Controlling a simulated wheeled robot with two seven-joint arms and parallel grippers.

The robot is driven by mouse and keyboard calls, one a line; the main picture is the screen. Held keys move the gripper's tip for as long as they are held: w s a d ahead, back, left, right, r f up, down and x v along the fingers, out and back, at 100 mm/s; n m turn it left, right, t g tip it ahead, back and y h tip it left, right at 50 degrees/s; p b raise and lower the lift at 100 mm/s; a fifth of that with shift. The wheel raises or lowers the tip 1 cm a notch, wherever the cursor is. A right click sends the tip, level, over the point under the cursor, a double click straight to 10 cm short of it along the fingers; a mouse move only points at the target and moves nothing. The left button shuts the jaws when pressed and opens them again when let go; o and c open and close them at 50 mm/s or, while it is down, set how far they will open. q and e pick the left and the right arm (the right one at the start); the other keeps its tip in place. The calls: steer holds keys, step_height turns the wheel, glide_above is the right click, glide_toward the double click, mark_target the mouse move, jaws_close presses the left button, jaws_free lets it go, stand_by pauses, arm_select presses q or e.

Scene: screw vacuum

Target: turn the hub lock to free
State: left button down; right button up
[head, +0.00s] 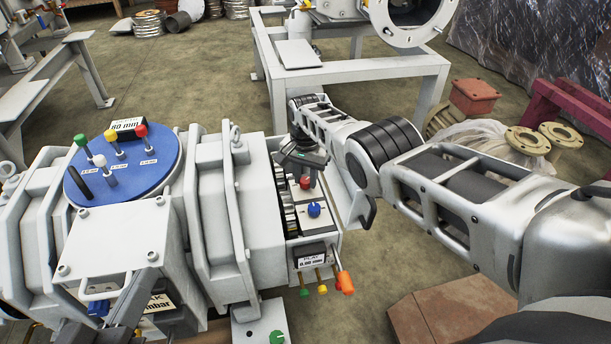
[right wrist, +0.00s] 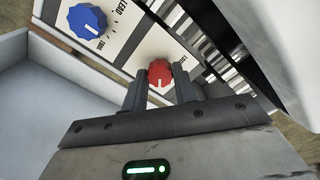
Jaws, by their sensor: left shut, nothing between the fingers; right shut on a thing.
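The red knob (right wrist: 161,73) sits on a white panel beside a partly hidden label starting with "L"; I cannot read whether it is the hub lock. It also shows in the head view (head: 305,182). My right gripper (right wrist: 161,88) is shut on the red knob, one finger on each side; in the head view it (head: 304,174) reaches down to it from above. The knob's white mark points toward the gripper body. A blue knob (right wrist: 87,21) labelled "LEAD" is beside it. My left gripper (head: 148,274) is shut and empty above the machine at the lower left.
An orange-handled part (head: 344,282) and small coloured knobs (head: 321,288) stick out at the panel's front. A blue disc (head: 124,170) with coloured pegs lies on the machine at left. A grey frame table (head: 355,75) stands behind. Flanges (head: 527,141) lie on the floor at right.

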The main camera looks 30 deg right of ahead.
steer(key=shift+r+m, duration=0.1)
steer(key=shift+m, duration=0.4)
steer(key=o, duration=1)
steer(key=shift+r+p, duration=0.35)
steer(key=shift+p, duration=0.05)
step_height(320, 180, up, 8)
steer(key=p, duration=0.8)
step_height(320, 180, up, 6)
steer(key=p, duration=0.4)
glide_above(306, 180)
arm_select(q)
steer(key=s+a+f+m+g+y, duration=0.1)
steer(key=a+f+m+g+y, duration=0.1)
steer(key=f, duration=0.4)
steer(key=shift+a+g+y, duration=0.8)
steer(key=shift+g+y, duration=0.3)
steer(key=shift+g, duration=0.3)
arm_select(e)
steer(key=shift+r, duration=0.6)
arm_select(q)
steer(key=shift+f, duration=0.1)
